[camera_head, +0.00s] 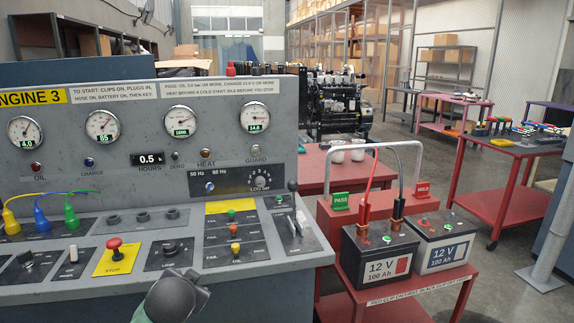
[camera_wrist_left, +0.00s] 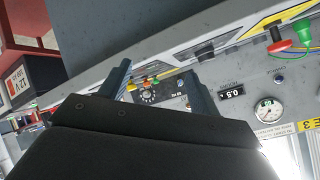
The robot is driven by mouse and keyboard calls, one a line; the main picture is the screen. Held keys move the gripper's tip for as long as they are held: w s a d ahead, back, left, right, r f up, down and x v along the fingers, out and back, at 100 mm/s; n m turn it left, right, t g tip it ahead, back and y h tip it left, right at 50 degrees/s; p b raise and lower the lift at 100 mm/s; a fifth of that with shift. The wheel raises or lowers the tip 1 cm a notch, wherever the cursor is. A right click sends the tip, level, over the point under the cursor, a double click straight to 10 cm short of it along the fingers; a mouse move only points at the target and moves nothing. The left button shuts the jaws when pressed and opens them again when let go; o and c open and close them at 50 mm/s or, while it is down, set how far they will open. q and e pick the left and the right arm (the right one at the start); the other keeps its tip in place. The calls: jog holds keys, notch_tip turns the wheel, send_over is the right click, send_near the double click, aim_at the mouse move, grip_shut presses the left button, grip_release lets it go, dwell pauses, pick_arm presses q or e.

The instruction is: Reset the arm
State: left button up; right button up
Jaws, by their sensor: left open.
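My left gripper (camera_wrist_left: 157,70) is open in the left wrist view, with its two fingers spread apart and no object seen between them. The grey engine control panel (camera_wrist_left: 230,58) lies beyond the fingers, appearing tilted in that view. In the head view a grey-green rounded part of my own arm shows at the bottom, in front of the engine panel (camera_head: 125,225); the fingers cannot be made out there. My right gripper is in neither view.
The panel carries a red stop button (camera_head: 114,246), gauges and coloured plugs (camera_head: 40,215). To its right, two 12 V batteries (camera_head: 380,255) stand on a red cart (camera_head: 440,300). Red tables (camera_head: 505,185) stand farther back, with open grey floor (camera_head: 415,155) between.

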pick_arm(q)
jog(key=s+d+f+n+g+h, duration=0.1)
jog(key=s+d+f+g, duration=0.2)
jog(key=s+f, duration=0.6)
jog(key=s+d+f+n+g+h+p, duration=0.1)
jog(key=s+d+f+g, duration=0.2)
jog(key=s+f, duration=0.6)
jog(key=s+d+f+n+g+h+p, duration=0.1)
jog(key=s+d+f, duration=0.3)
jog(key=s+f, duration=0.5)
jog(key=shift+s+f+g+h, duration=0.4)
jog(key=shift+s+g, duration=0.5)
jog(key=shift+s, duration=3.45)
